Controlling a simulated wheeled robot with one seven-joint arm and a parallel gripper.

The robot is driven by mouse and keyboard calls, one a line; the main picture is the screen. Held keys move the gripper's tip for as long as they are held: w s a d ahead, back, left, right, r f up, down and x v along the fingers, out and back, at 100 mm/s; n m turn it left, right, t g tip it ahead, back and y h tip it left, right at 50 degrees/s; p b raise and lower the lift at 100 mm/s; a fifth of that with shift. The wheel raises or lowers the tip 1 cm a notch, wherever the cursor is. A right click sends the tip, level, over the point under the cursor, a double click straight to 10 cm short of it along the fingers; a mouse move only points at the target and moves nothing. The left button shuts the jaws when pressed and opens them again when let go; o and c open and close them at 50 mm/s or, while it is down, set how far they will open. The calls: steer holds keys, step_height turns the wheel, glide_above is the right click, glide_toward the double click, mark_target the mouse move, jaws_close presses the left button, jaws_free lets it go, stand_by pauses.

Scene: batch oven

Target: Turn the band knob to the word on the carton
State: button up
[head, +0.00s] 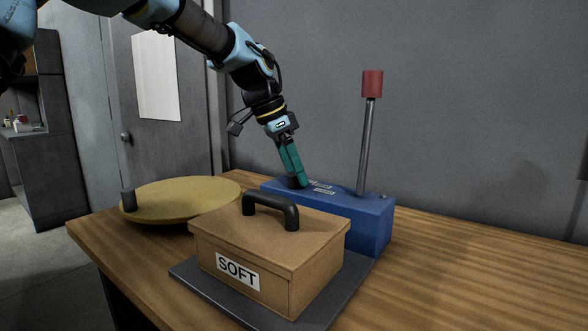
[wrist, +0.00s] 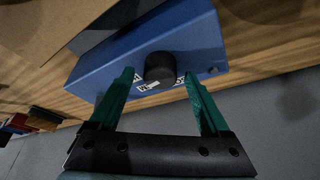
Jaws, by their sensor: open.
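The brown carton (head: 265,245) has a dark handle on its lid and a white label reading SOFT on its front. Behind it is a blue box (head: 370,222), which also shows in the wrist view (wrist: 193,40). The black band knob (wrist: 160,68) sits on the blue box, with white labels beside it that I cannot read. In the head view my gripper (head: 298,182) hides most of the knob. In the wrist view my open gripper (wrist: 162,90) has one green finger on either side of the knob, apart from it. The knob's pointer is not visible.
A lever with a red grip (head: 372,84) rises from the blue box, to the right of my gripper. A round yellowish disc (head: 190,200) with a dark peg lies at the left. The carton rests on a dark plate (head: 210,290). The wooden table (head: 470,270) is clear at the right.

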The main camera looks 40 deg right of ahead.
steer(key=shift+c, duration=0.4)
jaws_close()
steer(key=shift+n, duration=0.3)
steer(key=n+t, duration=0.1)
steer(key=n, duration=0.1)
steer(key=shift+s+n, duration=0.15)
steer(key=shift+n, duration=0.25)
steer(key=n+t, duration=0.2)
steer(key=n, duration=0.2)
steer(key=shift+s+n, duration=0.15)
steer(key=shift+n, duration=0.15)
steer(key=n, duration=0.2)
steer(key=n+t+y, duration=0.1)
steer(key=n, duration=0.1)
steer(key=shift+s+d+t, duration=0.1)
steer(key=shift+t, duration=0.2)
steer(key=shift+n+t+y, duration=0.5)
steer(key=shift+n, duration=1.6)
